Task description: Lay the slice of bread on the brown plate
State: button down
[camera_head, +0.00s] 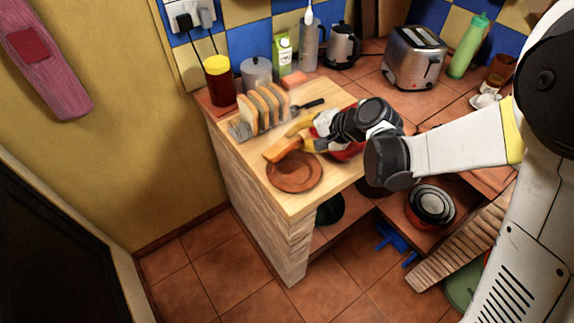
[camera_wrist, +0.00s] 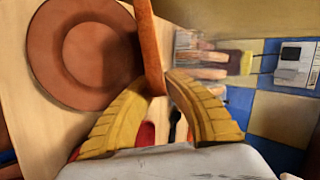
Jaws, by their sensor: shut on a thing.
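The brown plate (camera_head: 295,181) lies on the wooden counter top near its front left edge; in the wrist view the plate (camera_wrist: 48,52) fills the upper left. My gripper (camera_head: 305,146) is shut on a slice of bread (camera_head: 282,149), just behind the plate's far rim in the head view. In the wrist view the slice (camera_wrist: 150,45) stands edge-on between the yellow fingers of my gripper (camera_wrist: 154,82), beside the plate's right rim. I cannot tell exactly how high the slice is above the counter.
A rack (camera_head: 240,131) with several bread slices (camera_head: 262,107) stands behind the plate. A red bowl (camera_head: 345,154) is partly hidden by my arm. A jar (camera_head: 219,84), a canister (camera_head: 256,74), a carton (camera_head: 282,55) and a toaster (camera_head: 414,60) stand farther back.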

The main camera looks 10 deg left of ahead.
jog(key=c, duration=1.7)
grip_release()
jog(key=shift+r, duration=0.1)
jog(key=shift+p+v, duration=1.85)
jog(key=shift+v, duration=2.15)
notch_tip(320, 180, up, 8)
jog(key=d+p, duration=0.2)
jog(key=p, duration=0.4)
jog(key=s+d+n+t+h+b, duration=0.1)
jog(key=s+d+h, duration=0.2)
jog(key=s+d, duration=0.2)
jog(key=s+d+r+n+t+h+b, duration=0.1)
jog(key=s+d, duration=0.4)
jog(key=d, duration=0.5)
jog(key=s+d+r+n+t+h+b, duration=0.1)
jog(key=s+d+n+h+b, duration=0.1)
jog(key=s+d+h, duration=0.3)
jog(key=shift+s+d+r+t, duration=0.1)
jog(key=shift+s+d+t, duration=0.1)
jog(key=shift+d, duration=0.6)
jog(key=shift+s+d+r+t, duration=0.15)
jog(key=shift+s+d+t, duration=0.05)
jog(key=shift+d, duration=0.55)
